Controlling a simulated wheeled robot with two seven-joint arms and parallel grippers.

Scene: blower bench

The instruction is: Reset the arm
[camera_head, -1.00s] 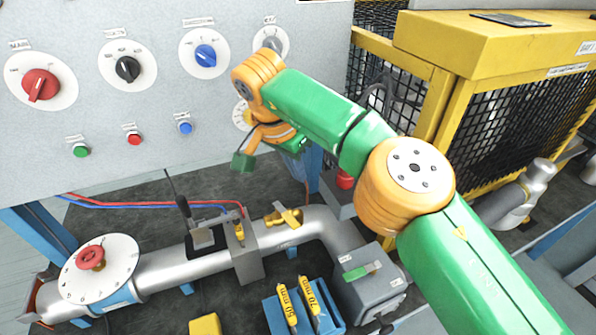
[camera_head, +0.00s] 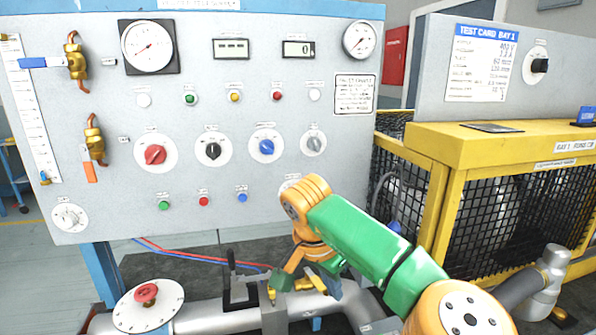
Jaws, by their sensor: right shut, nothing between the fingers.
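My right arm, green and orange, reaches in from the lower right. Its wrist is in front of the lower right part of the grey control panel (camera_head: 100,130). My right gripper (camera_head: 279,283) points down and left, shut and empty, just above the metal pipe (camera_head: 220,311) in the picture. Whether it touches the pipe fittings cannot be told. The wrist partly covers a dial at the panel's lower right. My left gripper is not in view.
The panel carries a red knob (camera_head: 155,154), black knob (camera_head: 212,149), blue knob (camera_head: 267,147) and gauges. A white disc with a red handle (camera_head: 147,294) sits at lower left. A yellow mesh cage (camera_head: 480,150) stands at right, near my arm.

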